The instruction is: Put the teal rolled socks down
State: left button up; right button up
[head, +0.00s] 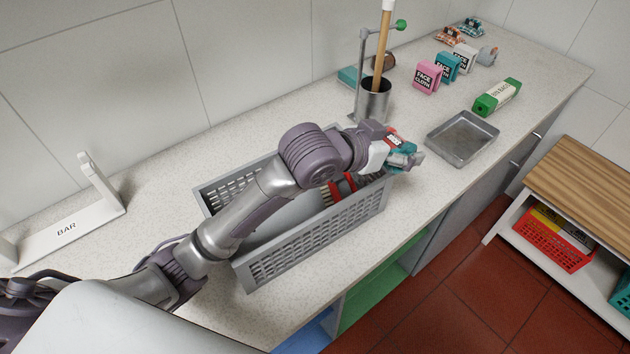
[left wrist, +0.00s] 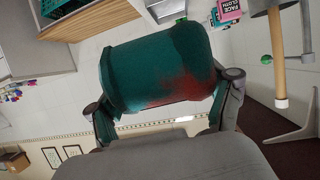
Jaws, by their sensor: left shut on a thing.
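The teal rolled socks (left wrist: 150,70) fill the middle of the left wrist view, a teal roll with a reddish patch. My left gripper (left wrist: 165,100) is shut on them, one finger at each end of the roll. In the head view the left gripper (head: 400,155) is above the far right end of a grey slotted basket (head: 310,245), and a bit of the teal socks (head: 402,160) shows at its fingers. Whether the socks touch the basket rim cannot be told. The right gripper is not in view.
Something red and dark (head: 345,188) lies in the basket, partly hidden by my arm. A metal tray (head: 462,137), a green-and-white box (head: 497,97), face cloth packs (head: 428,77) and a metal pot (head: 373,100) stand farther along the counter. A white BAR stand (head: 66,230) is at left.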

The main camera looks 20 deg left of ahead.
pick_arm(q)
jog(key=a+f+p, duration=0.1)
jog(key=a+f, duration=0.2)
jog(key=w+a+f+p, duration=0.1)
jog(key=a+f, duration=0.2)
jog(key=a, duration=0.1)
jog(key=a+f+p, duration=0.1)
jog(key=a+f, duration=0.2)
jog(key=a, duration=0.1)
jog(key=shift+w+f, duration=0.1)
jog(key=shift+w, duration=0.2)
jog(key=shift+f, duration=0.9)
jog(key=o, duration=1)
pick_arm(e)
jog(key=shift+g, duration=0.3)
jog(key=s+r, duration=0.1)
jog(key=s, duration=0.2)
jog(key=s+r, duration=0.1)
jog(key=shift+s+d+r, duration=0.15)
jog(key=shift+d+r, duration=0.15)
